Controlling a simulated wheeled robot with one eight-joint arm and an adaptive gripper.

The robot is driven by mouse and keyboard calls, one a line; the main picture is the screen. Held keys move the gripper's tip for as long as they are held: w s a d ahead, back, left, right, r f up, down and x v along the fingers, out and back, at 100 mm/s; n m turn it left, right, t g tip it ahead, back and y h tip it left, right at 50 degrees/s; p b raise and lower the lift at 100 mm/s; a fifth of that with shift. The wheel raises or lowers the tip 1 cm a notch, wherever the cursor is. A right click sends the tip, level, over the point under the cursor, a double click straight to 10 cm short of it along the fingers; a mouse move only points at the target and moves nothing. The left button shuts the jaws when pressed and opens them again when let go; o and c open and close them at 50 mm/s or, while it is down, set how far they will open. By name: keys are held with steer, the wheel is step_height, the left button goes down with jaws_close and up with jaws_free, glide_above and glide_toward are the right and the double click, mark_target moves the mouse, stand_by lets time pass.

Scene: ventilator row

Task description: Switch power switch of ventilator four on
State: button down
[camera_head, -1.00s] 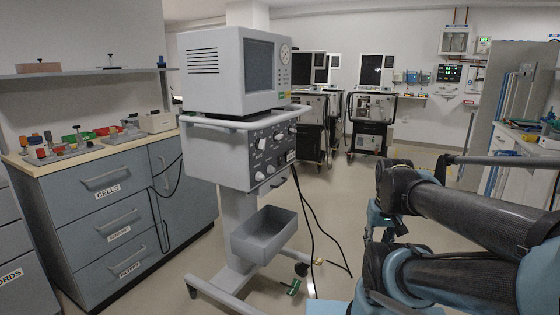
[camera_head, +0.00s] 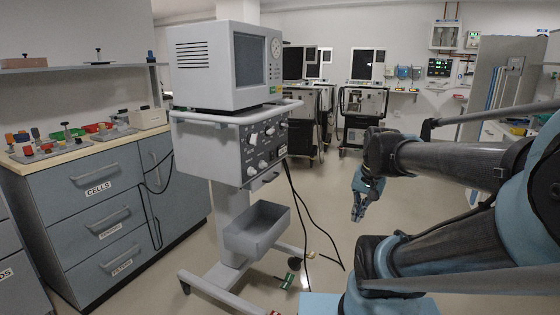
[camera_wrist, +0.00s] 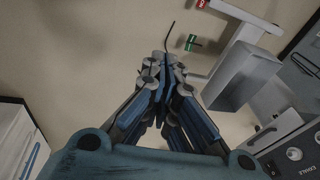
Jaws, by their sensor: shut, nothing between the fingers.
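A ventilator (camera_head: 205,72) with a grey screen stands on a wheeled stand, left of centre in the head view. Its front panel (camera_head: 264,150) carries several pale knobs and small dark fittings. In the wrist view my gripper (camera_wrist: 164,66) is shut and empty above the floor.
A grey bin (camera_head: 258,236) hangs on the near stand. A drawer cabinet (camera_head: 85,215) stands at the left with small items on top. The floor between my gripper and the back row is clear.

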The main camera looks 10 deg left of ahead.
mark_target(272, 156)
steer(key=w+a+r+m+y, duration=0.2)
steer(key=w+a+m, duration=0.4)
steer(key=w, duration=0.5)
steer(key=w+a+r+m+y, duration=0.2)
steer(key=w+a+r+m, duration=0.3)
steer(key=w, duration=0.6)
steer(key=w+a+r+m+y, duration=0.1)
steer(key=w+a+r+m, duration=0.3)
steer(key=w+a+m, duration=0.3)
steer(key=shift+w+m+y, duration=0.4)
steer(key=shift+w, duration=1.9)
steer(key=shift+a, duration=0.1)
steer(key=w+a+r+x, duration=0.1)
steer(key=a+x, duration=0.1)
steer(key=x, duration=1)
steer(key=shift+a, duration=0.3)
steer(key=shift+w+d, duration=0.1)
steer(key=shift+w, duration=0.05)
